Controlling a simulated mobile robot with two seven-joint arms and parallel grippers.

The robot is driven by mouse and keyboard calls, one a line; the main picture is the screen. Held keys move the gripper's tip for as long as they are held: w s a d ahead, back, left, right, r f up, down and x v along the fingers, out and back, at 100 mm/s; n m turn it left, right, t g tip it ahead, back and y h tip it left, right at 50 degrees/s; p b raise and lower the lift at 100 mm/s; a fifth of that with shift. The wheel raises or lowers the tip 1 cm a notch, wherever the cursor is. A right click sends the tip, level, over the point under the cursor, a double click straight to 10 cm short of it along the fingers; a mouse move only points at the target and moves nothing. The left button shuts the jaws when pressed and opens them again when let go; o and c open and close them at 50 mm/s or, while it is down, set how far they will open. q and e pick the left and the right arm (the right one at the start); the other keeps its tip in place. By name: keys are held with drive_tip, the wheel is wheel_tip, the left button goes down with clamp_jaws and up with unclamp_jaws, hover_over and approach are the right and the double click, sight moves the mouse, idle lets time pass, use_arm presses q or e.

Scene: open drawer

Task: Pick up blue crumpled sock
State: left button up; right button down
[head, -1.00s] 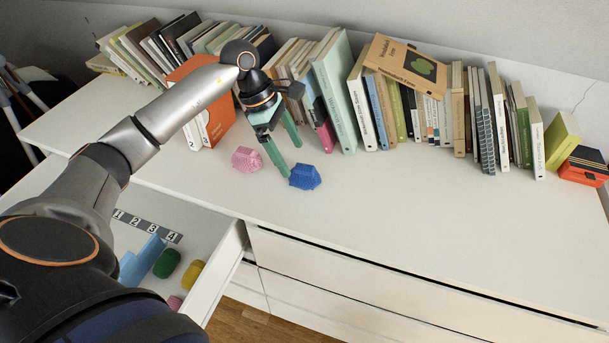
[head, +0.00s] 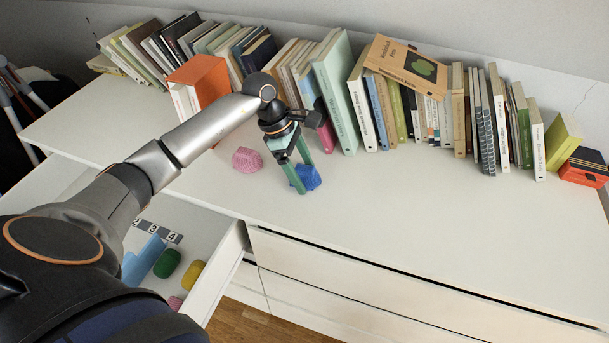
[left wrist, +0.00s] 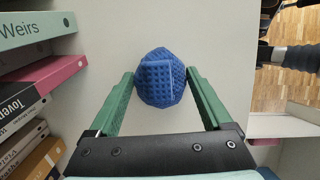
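The blue crumpled sock (head: 311,178) lies on the white cabinet top, in front of the books. It also shows in the left wrist view (left wrist: 160,78), centred between and just beyond the green fingertips. My left gripper (head: 307,178) is open and low over the sock, one finger in front of it and the other behind in the head view. I cannot tell whether the fingers touch the top. My right gripper is not in view.
A pink crumpled piece (head: 247,160) lies left of the sock. A row of books (head: 342,95) stands behind. The open drawer (head: 222,270) at lower left holds a green item (head: 167,263) and a yellow item (head: 193,274). The cabinet top (head: 430,220) to the right is clear.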

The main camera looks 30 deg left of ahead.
use_arm(q)
drive_tip(key=c, duration=1)
drive_tip(key=shift+o, duration=0.2)
drive_tip(key=shift+r, duration=0.15)
